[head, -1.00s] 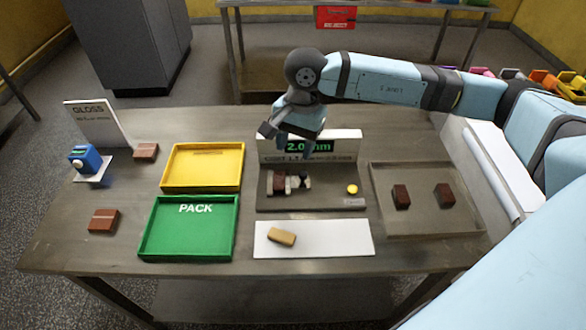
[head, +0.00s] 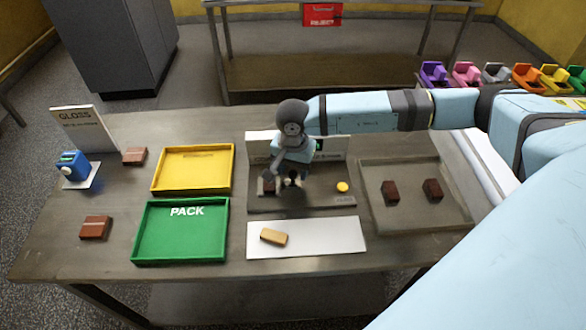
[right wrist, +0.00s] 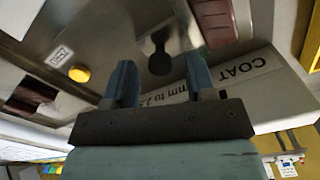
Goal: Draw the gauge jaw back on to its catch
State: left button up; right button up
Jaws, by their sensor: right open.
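The gauge (head: 318,200) is a dark plate on the table with a white panel marked COAT behind it. A dark brown piece (head: 268,186) sits at the plate's left end; it also shows in the right wrist view (right wrist: 215,22). The pale metal gauge jaw (right wrist: 178,32) stands beside it, with a dark round knob (right wrist: 160,63). My right gripper (head: 290,180) is open, low over the plate. In the right wrist view its blue fingers (right wrist: 160,86) stand apart, with the knob in line with the gap. Contact cannot be told. My left gripper is not in view.
A yellow button (head: 342,187) is on the plate's right. A grey tray (head: 412,215) with two brown pieces is at right. A white mat (head: 335,236) bearing a tan block lies in front. A green PACK tray (head: 180,245) and a yellow tray (head: 192,186) are at left.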

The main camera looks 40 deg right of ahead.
jog(key=shift+f, duration=0.4)
grip_shut()
jog(key=shift+s+d+b, duration=0.2)
jog(key=shift+s+d, duration=0.2)
jog(key=shift+d, duration=0.3)
jog(key=shift+s+d+b, duration=0.15)
jog(key=shift+s+d, duration=0.25)
jog(key=shift+d, duration=0.25)
jog(key=shift+s+d+b, duration=0.2)
jog(key=shift+s+d, duration=0.2)
jog(key=shift+d, duration=0.3)
jog(key=shift+c, duration=2.3)
grip_release()
jog(key=o, duration=0.4)
jog(key=shift+o, duration=0.3)
jog(key=shift+s, duration=0.1)
